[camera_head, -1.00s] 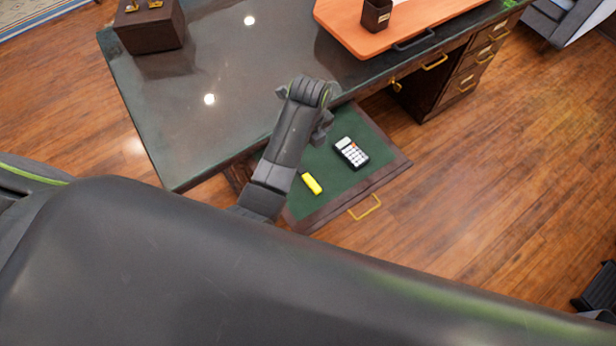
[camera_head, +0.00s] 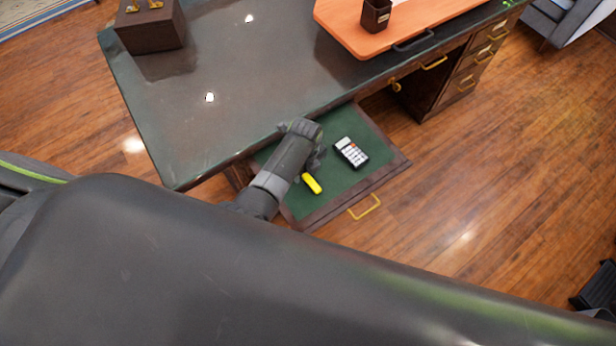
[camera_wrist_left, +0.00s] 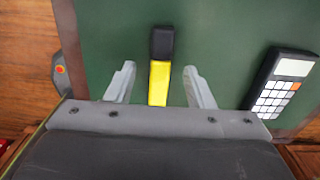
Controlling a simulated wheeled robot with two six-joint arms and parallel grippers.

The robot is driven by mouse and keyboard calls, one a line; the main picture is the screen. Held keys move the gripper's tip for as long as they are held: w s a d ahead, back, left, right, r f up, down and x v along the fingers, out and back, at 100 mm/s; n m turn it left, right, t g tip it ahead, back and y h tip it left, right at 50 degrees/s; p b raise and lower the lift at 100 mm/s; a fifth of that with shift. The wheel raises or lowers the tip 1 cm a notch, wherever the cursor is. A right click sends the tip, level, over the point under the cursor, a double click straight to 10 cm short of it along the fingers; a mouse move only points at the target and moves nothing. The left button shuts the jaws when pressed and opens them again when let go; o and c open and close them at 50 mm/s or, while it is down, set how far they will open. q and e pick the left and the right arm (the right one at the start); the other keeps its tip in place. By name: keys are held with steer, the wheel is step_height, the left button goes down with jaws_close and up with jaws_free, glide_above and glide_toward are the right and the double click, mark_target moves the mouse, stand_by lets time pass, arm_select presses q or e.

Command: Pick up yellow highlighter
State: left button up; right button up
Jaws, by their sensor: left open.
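The yellow highlighter (camera_head: 313,184) lies in the open, green-lined drawer (camera_head: 340,182) of the desk. In the left wrist view the highlighter (camera_wrist_left: 159,82) has a yellow body and a black end, and it points away from my wrist. My left gripper (camera_wrist_left: 160,85) is open, with one finger on each side of the highlighter's yellow body and a gap on both sides. I cannot tell how high the fingers are above the drawer floor. In the head view my left arm reaches over the drawer, and the fingertips are hidden under the wrist. My right gripper is not in view.
A black calculator with white keys (camera_head: 351,152) lies in the drawer, right of the highlighter. The desk top (camera_head: 230,85) borders the drawer. A gold handle (camera_head: 365,207) is on the drawer front.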

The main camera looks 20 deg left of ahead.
arm_select(q)
steer(key=shift+f, duration=0.7)
jaws_close()
steer(key=shift+r, duration=0.15)
